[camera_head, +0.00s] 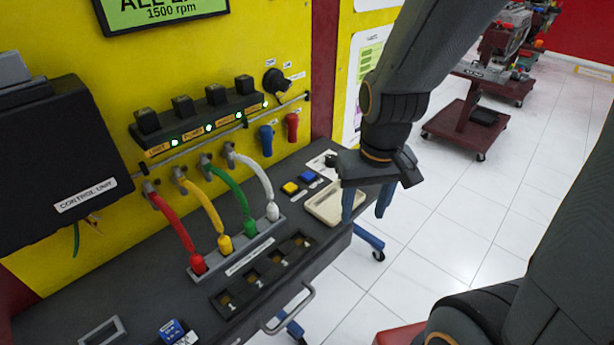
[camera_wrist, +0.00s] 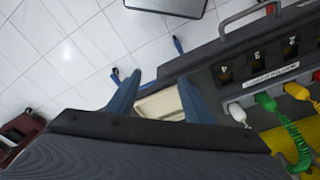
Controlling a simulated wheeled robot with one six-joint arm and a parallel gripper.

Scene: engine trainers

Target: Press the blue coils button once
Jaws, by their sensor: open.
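A blue button (camera_head: 307,177) sits on the dark bench top, beside a yellow button (camera_head: 290,188). Small labels lie by them, too small to read. My gripper (camera_head: 366,208) is open and empty, with its two blue fingers pointing down. In the head view it is to the right of the buttons, in front of the cream tray (camera_head: 323,207) near the bench's right end. In the wrist view the gripper (camera_wrist: 158,92) has the cream tray (camera_wrist: 160,104) between its fingers. The blue button is not visible in the wrist view.
Red, yellow, green and white cables (camera_head: 255,180) plug into a grey strip left of the buttons. A row of dark numbered slots (camera_head: 262,272) and a handle (camera_head: 290,312) lie at the bench front. The yellow panel (camera_head: 230,45) rises behind.

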